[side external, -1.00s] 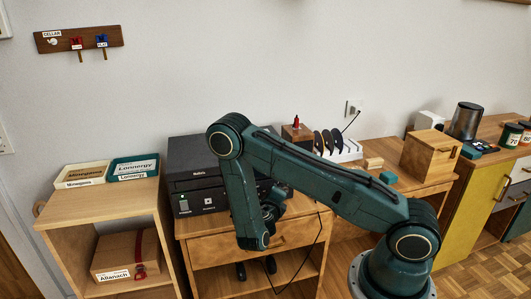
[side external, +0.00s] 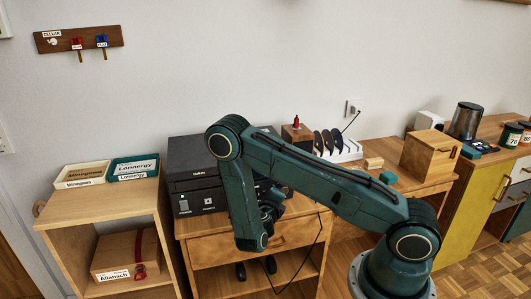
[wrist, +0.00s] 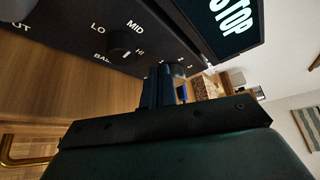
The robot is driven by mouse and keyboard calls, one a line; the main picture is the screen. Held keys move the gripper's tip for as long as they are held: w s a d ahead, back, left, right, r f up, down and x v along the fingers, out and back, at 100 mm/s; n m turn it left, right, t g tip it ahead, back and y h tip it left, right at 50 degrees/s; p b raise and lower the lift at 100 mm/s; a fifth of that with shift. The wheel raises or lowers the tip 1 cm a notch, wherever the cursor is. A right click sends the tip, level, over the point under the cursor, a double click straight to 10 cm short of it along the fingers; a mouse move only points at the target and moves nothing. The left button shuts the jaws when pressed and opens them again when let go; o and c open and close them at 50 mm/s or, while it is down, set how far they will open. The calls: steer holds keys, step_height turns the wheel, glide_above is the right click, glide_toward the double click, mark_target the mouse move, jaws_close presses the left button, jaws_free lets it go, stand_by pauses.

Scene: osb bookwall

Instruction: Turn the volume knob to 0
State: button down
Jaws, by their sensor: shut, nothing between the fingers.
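A black audio unit (side external: 190,170) stands on the wooden desk, partly behind my arm in the side view. In the wrist view its front panel (wrist: 75,35) runs across the top left, tilted. One round black knob (wrist: 120,42) there has the marks LO, MID and HI around it. A second round knob (wrist: 179,69) shows just beyond my fingers, partly hidden by them. I cannot read its label or setting. My gripper (wrist: 163,82) is shut and empty, close in front of this second knob. I cannot tell whether it touches. In the side view my arm hides the knobs.
A screen reading STOP (wrist: 232,22) is above the knobs. A drawer with a brass handle (wrist: 12,150) lies below the panel. A black cable (side external: 318,240) hangs in front of the desk.

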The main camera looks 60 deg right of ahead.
steer(key=shift+w+a, duration=0.15)
steer(key=shift+w, duration=0.05)
steer(key=shift+s+a, duration=0.15)
steer(key=s+a, duration=0.4)
stand_by(0.6)
steer(key=shift+r, duration=0.1)
steer(key=shift+s+r, duration=0.6)
steer(key=shift+r, duration=0.05)
steer(key=shift+w, duration=0.1)
